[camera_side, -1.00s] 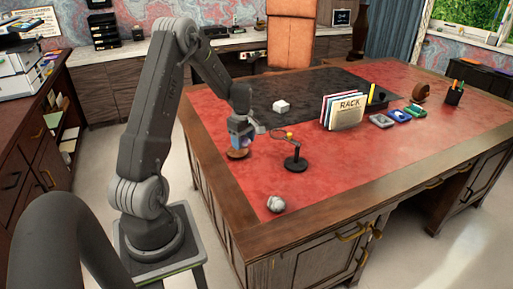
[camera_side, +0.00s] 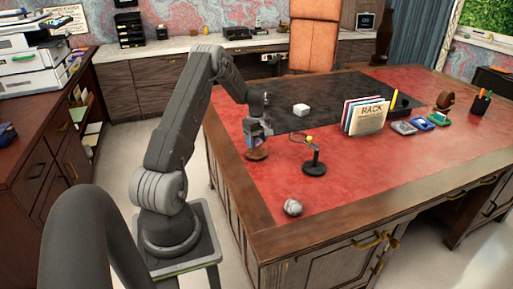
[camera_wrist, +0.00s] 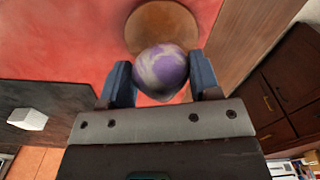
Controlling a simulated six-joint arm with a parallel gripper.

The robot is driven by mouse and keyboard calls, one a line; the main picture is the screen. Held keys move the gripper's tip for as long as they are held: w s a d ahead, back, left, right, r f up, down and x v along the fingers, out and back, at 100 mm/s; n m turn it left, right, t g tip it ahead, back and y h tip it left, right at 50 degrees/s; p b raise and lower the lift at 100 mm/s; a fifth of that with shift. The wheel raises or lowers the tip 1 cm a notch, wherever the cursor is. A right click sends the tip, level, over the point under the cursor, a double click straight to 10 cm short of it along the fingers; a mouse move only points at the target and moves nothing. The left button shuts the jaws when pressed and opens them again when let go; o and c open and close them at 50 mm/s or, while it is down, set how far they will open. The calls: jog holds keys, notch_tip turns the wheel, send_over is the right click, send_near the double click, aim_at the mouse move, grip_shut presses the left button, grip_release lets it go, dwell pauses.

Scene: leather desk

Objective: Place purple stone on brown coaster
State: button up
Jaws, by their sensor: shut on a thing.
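The purple stone (camera_wrist: 161,69), marbled with white, is between the fingers of my gripper (camera_wrist: 160,82) in the wrist view. My gripper is shut on it. The brown coaster (camera_wrist: 163,24) is a round disc on the red leather, just beyond the stone in that view, and the stone covers part of its near edge. In the side view my gripper (camera_side: 257,143) points down right above the coaster (camera_side: 256,155). The stone is mostly hidden by the fingers there. I cannot tell whether the stone touches the coaster.
A grey stone (camera_side: 293,207) lies near the desk's front edge. A white block (camera_side: 301,110) sits on the black mat (camera_side: 340,95). A file rack (camera_side: 365,116) stands farther right.

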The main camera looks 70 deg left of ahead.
aim_at(256, 146)
jog(key=shift+f, duration=1.55)
jog(key=shift+f, duration=0.2)
jog(key=o, duration=1)
